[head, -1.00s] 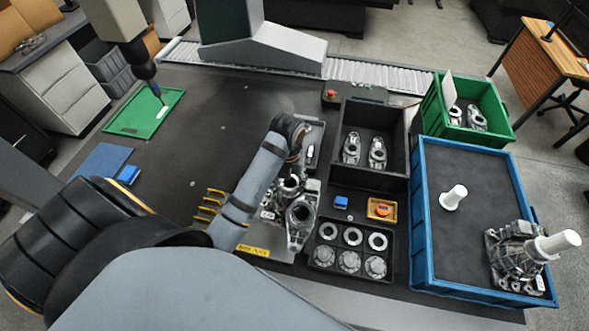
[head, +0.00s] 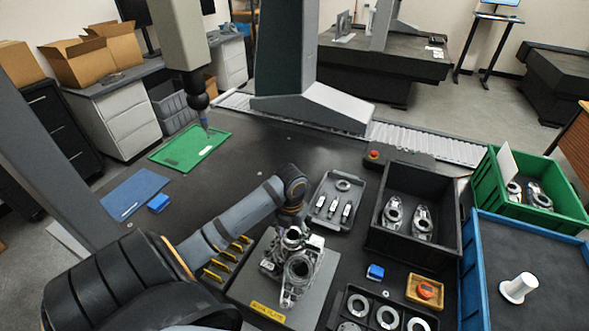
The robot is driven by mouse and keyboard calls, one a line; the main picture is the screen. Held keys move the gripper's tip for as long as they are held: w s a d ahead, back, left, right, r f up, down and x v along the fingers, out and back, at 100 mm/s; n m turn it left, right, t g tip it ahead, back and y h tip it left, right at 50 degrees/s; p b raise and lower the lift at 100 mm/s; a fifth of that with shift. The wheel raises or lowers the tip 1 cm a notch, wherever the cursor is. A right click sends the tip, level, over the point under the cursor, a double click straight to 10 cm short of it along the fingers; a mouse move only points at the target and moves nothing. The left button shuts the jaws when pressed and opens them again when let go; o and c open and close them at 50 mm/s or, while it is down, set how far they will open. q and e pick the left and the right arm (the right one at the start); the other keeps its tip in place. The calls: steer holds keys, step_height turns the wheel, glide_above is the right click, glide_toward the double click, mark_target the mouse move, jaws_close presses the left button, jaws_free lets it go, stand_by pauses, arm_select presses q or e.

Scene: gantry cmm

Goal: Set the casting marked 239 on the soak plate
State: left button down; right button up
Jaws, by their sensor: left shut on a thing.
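My left gripper (head: 292,234) is at the end of the arm reaching in from the left, shut on a silver casting (head: 299,270). The casting is over the grey soak plate (head: 240,287), which has a yellow label on its front edge. My right gripper is not in view.
A black bin (head: 446,238) with two castings stands right of the plate. A grey tray (head: 322,221) lies behind, and a ring tray (head: 357,325) in front right. Blue (head: 472,290) and green (head: 494,195) crates stand farther right. The probe (head: 202,110) hangs over a green mat (head: 170,158).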

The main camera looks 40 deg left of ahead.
mark_target(290, 238)
arm_select(q)
steer(key=shift+a+f, duration=0.1)
steer(key=shift+a, duration=0.05)
steer(key=f, duration=0.1)
steer(key=p, duration=0.1)
steer(key=f, duration=0.1)
steer(key=shift+a+f, duration=0.25)
steer(key=shift+f, duration=0.55)
steer(key=shift+c, duration=2.2)
jaws_free()
steer(key=shift+s+f, duration=0.1)
steer(key=shift+d, duration=0.1)
step_height(290, 238, up, 12)
steer(key=b, duration=0.1)
